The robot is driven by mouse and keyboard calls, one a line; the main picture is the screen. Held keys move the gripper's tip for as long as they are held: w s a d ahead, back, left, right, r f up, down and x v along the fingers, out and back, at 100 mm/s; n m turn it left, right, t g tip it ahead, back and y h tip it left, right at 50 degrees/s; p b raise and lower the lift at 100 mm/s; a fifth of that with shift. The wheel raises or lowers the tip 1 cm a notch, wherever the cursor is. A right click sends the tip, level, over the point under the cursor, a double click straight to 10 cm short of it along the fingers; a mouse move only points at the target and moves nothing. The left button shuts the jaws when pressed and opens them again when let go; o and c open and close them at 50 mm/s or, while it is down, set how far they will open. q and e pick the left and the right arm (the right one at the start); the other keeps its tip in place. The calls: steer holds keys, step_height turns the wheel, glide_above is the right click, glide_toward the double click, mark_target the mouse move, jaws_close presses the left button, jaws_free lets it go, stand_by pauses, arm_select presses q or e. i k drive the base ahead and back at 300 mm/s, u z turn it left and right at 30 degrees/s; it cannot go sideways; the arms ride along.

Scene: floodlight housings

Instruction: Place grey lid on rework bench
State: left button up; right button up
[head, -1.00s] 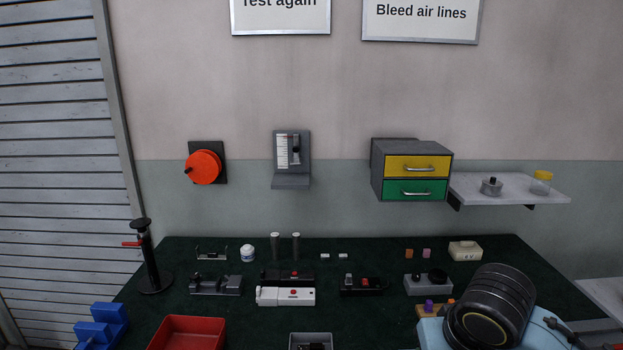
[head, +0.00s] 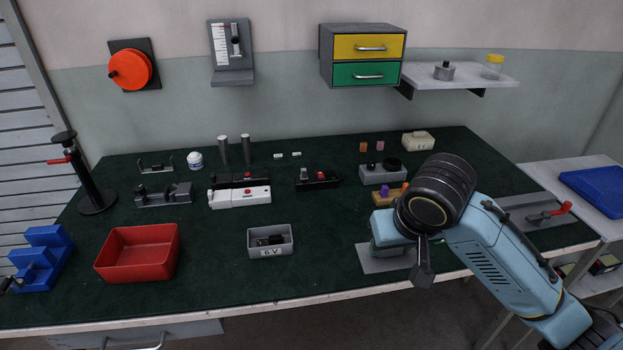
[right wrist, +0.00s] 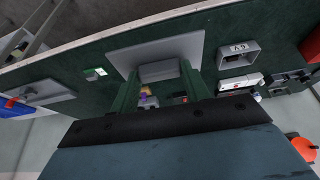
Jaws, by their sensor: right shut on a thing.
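My right gripper (right wrist: 158,85) has its green fingers closed on a grey block-like part (right wrist: 160,72), seen in the right wrist view; this looks like the grey lid. In the head view, my black wrist hides most of the gripper and the held part. The gripper is over a flat grey plate (head: 378,262) near the front edge of the dark green bench (head: 200,275). The plate also shows in the right wrist view (right wrist: 185,45). I cannot tell whether the held part touches the plate. No label shows which surface is the rework bench. My left gripper is out of view.
A grey block with black knobs (head: 375,175) and an orange-brown block (head: 383,200) stand behind. A side table with a blue tray (head: 595,190) is at right.

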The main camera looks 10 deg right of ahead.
mark_target(315, 204)
steer(key=u, duration=0.05)
steer(key=i, duration=1)
steer(key=u, duration=0.45)
